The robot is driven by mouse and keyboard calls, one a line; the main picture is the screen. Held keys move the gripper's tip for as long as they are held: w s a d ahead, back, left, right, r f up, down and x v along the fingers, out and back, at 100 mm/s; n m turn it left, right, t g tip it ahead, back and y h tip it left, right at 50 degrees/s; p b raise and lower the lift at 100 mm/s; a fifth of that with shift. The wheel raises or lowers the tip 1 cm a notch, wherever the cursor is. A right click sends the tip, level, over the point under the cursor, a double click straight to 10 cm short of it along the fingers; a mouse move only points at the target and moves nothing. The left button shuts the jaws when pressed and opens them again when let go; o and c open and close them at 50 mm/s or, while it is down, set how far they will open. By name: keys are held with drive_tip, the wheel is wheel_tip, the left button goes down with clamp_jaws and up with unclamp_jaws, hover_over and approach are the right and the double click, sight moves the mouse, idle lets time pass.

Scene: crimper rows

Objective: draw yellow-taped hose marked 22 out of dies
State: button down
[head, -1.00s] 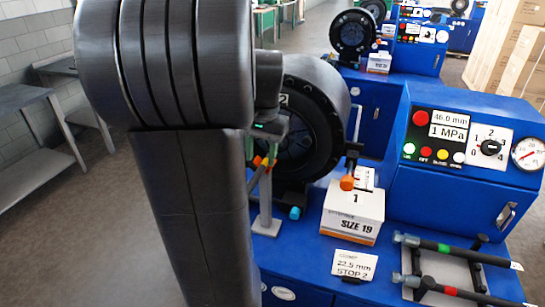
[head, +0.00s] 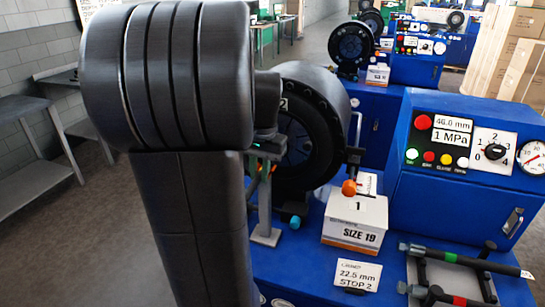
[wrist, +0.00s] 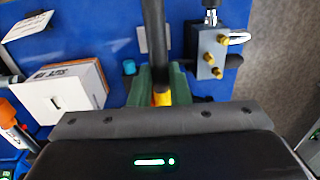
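The yellow-taped black hose shows in the wrist view (wrist: 154,35), running from between my fingers to the top edge. Its yellow tape (wrist: 161,98) sits between the green fingers of my gripper (wrist: 161,85), which press on it from both sides. In the head view my gripper (head: 266,155) is at the left front of the black crimper head (head: 318,115), partly behind my arm. The dies (head: 298,142) are partly hidden by my gripper and wrist. I cannot tell whether the hose end is still inside them. No mark 22 is readable.
A SIZE 19 box (head: 355,222) and a 22.5 mm STOP 2 card (head: 358,274) are right of my gripper. Black hoses with green and red bands (head: 450,257) lie on a rack. A fitting block (wrist: 211,52) is near the bench edge. Open floor lies left.

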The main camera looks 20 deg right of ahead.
drive_tip(key=shift+r, duration=0.1)
idle(0.6)
drive_tip(key=shift+r+p, duration=0.35)
drive_tip(key=shift+p, duration=0.15)
drive_tip(key=shift+r, duration=0.1)
drive_tip(key=shift+s+a, duration=0.1)
drive_tip(key=shift+s+a, duration=0.6)
drive_tip(key=shift+s, duration=0.3)
drive_tip(key=shift+s+a, duration=0.65)
drive_tip(key=shift+s, duration=0.3)
drive_tip(key=shift+s+a, duration=0.6)
drive_tip(key=shift+s, duration=0.3)
drive_tip(key=shift+r+p, duration=2.75)
drive_tip(key=shift+r, duration=0.75)
